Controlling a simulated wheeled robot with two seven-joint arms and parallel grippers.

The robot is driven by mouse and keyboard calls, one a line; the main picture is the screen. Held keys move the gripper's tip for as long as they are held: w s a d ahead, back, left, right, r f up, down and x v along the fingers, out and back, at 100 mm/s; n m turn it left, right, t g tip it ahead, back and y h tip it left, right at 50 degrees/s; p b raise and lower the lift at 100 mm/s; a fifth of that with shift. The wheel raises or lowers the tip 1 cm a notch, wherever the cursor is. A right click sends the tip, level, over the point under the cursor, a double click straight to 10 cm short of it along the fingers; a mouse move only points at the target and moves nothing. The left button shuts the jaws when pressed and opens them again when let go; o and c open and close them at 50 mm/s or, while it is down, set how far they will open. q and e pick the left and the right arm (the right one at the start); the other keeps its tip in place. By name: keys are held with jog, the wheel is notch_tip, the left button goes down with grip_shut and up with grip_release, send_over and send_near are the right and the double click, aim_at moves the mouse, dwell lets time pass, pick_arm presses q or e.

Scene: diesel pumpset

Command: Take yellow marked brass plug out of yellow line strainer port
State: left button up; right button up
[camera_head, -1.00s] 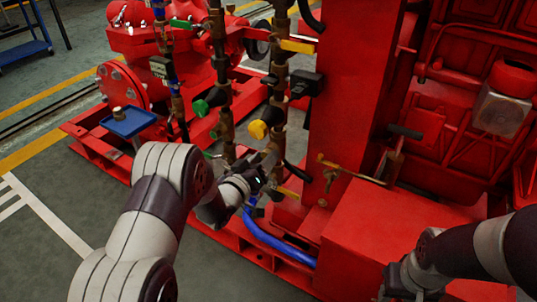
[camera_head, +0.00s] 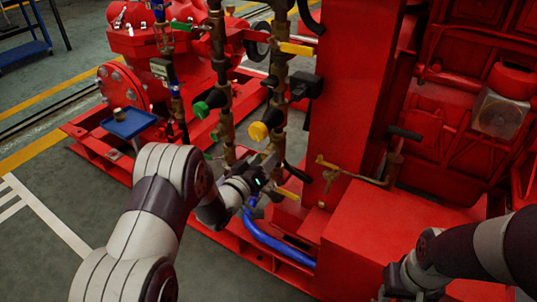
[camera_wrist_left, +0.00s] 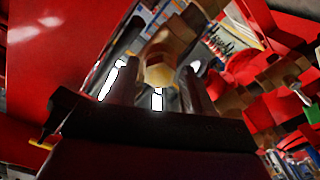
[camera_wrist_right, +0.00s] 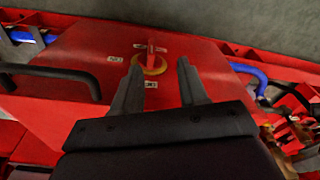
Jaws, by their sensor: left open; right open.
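My left gripper (camera_head: 266,170) is low beside the brass pipe column with the yellow round cap (camera_head: 258,131). In the left wrist view its two fingers (camera_wrist_left: 158,84) are apart, with a brass fitting (camera_wrist_left: 163,62) between and just beyond them. It looks like a plug, but I see no yellow mark on it, and I cannot tell whether the fingers touch it. In the head view the gripper hides the port area. My right gripper (camera_wrist_right: 160,68) is open and empty above a red box; its wrist shows at the lower right of the head view.
A small blue tray (camera_head: 140,126) at left holds a brass piece (camera_head: 119,114). A green-capped pipe column (camera_head: 201,109) stands left of the yellow one. A blue hose (camera_head: 275,246) runs below my left gripper. A red post (camera_head: 345,110) stands right. A red-and-yellow knob (camera_wrist_right: 152,62) sits beyond my right fingers.

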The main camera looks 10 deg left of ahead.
pick_arm(q)
jog(key=c, duration=0.9)
jog(key=shift+c, duration=0.2)
jog(key=n, duration=2.4)
jog(key=o, duration=1)
jog(key=shift+o, duration=0.2)
